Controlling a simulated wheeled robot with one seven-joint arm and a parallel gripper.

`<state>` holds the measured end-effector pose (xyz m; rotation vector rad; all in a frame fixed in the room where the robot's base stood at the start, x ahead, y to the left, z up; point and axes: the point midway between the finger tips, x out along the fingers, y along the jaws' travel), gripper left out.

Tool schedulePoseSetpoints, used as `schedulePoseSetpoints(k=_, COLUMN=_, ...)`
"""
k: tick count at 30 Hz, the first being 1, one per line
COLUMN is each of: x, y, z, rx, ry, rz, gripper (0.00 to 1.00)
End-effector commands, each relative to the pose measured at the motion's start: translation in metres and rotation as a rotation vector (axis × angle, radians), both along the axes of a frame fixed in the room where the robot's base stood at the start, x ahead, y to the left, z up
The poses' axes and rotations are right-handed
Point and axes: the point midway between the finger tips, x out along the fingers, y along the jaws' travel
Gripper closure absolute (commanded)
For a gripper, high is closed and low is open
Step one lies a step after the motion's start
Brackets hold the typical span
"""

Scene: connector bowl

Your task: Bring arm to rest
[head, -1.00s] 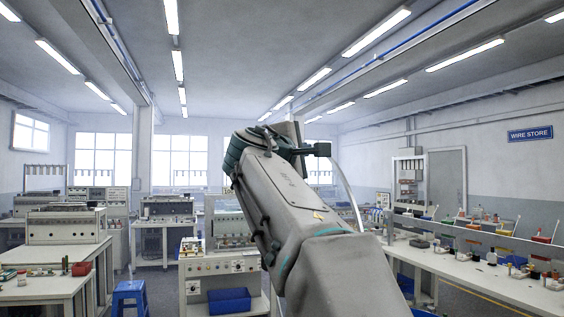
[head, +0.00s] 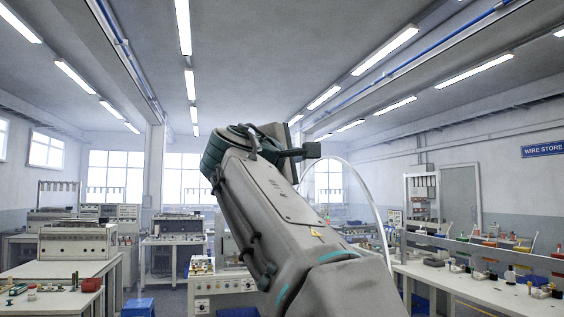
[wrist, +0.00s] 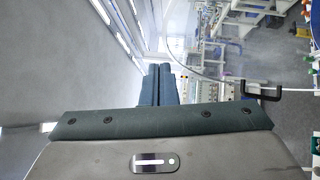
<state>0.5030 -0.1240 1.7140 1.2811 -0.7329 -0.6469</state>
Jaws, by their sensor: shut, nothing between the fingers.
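My gripper (wrist: 159,70) shows in the wrist view as two dark teal fingers side by side, closed together with nothing between them. It points out into the open room, clear of any surface. In the head view my grey arm is raised in front of the camera. The gripper's fingers cannot be made out there, behind the arm's upper end.
A long white workbench (head: 480,290) with small bottles and parts runs along the right. Benches with test equipment (head: 78,240) stand at the left. A blue stool (head: 138,307) is low at left. The air around the raised arm looks free.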

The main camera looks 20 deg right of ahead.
Motion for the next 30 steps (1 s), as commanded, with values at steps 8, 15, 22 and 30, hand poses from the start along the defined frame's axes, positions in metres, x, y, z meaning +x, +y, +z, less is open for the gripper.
schedulePoseSetpoints(k=8, x=-0.032, y=0.041, z=0.000, rx=0.000, ry=-0.002, rz=0.001, gripper=1.00)
schedulePoseSetpoints(k=15, x=-0.041, y=0.052, z=0.002, rx=0.000, ry=-0.001, rz=0.000, gripper=1.00)
schedulePoseSetpoints(k=22, x=-0.029, y=0.045, z=-0.028, rx=0.068, ry=0.041, rz=0.040, gripper=1.00)
schedulePoseSetpoints(k=30, x=-0.010, y=0.038, z=-0.171, rx=0.426, ry=0.188, rz=0.165, gripper=1.00)
